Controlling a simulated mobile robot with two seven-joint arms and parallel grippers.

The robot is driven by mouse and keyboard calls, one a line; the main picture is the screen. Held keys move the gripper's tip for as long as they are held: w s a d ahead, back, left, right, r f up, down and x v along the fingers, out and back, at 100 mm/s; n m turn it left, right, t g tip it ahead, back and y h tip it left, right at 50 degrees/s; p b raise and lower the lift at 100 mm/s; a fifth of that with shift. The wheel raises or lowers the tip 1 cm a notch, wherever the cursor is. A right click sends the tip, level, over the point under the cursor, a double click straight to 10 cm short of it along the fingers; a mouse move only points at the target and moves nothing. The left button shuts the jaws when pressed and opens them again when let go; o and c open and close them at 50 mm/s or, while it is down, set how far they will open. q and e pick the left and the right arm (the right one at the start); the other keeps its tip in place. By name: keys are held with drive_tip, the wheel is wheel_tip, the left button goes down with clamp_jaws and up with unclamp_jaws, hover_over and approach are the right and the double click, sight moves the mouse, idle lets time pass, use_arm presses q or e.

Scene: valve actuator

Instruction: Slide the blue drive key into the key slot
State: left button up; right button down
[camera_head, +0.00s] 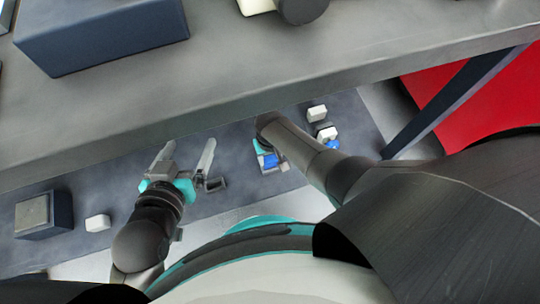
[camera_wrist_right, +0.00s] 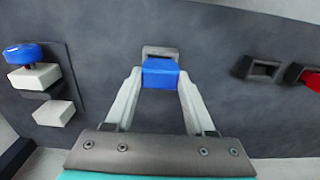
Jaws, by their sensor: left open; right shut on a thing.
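The blue drive key (camera_wrist_right: 160,72) is a blue block between the two pale fingers of my right gripper (camera_wrist_right: 161,84), which is shut on it. The key's far end meets a grey slotted fixture (camera_wrist_right: 160,51) on the dark panel; I cannot tell how far, if at all, it is inside. In the head view my right gripper (camera_head: 268,154) and the blue key (camera_head: 270,161) show small, partly hidden by my right arm. My left gripper (camera_head: 187,147) is open and empty, with its fingers spread over the lower dark surface.
A blue round knob (camera_wrist_right: 24,54) on a white block and another white block (camera_wrist_right: 54,113) stand left in the wrist view. A dark grey socket (camera_wrist_right: 264,70) and a red part (camera_wrist_right: 311,79) are at right. A grey shelf (camera_head: 230,95) overhangs the lower surface.

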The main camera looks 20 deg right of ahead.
sight(270, 159)
drive_tip(key=shift+f+b, duration=1.15)
drive_tip(key=shift+f, duration=0.25)
drive_tip(key=shift+c, duration=0.9)
unclamp_jaws()
wheel_tip(270, 159, up, 15)
drive_tip(key=p, duration=1.2)
drive_tip(key=shift+r, duration=0.2)
